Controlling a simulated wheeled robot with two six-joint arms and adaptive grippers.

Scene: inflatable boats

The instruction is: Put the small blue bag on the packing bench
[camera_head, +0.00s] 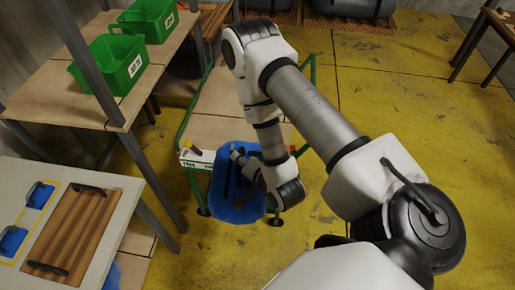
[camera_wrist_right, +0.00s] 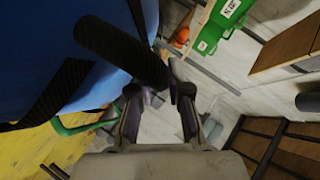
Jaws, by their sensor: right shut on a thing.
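A blue bag (camera_head: 236,205) with black straps hangs at my right gripper (camera_head: 243,160), in front of the near end of a green-framed cart. In the right wrist view the bag (camera_wrist_right: 95,85) fills the upper left, and its black handle (camera_wrist_right: 120,48) runs to the fingers of my right gripper (camera_wrist_right: 161,95), which are shut on it. Part of the bag is hidden behind my wrist in the head view. A pale bench (camera_head: 100,180), likely the packing bench, stands at lower left. My left gripper is not in view.
Two small blue items (camera_head: 40,194) with black handles and a wooden board (camera_head: 70,235) lie on the pale bench. Green crates (camera_head: 112,65) stand on a wooden table behind it. The cart (camera_head: 215,105) has a wooden deck. Yellow floor (camera_head: 400,110) is open at right.

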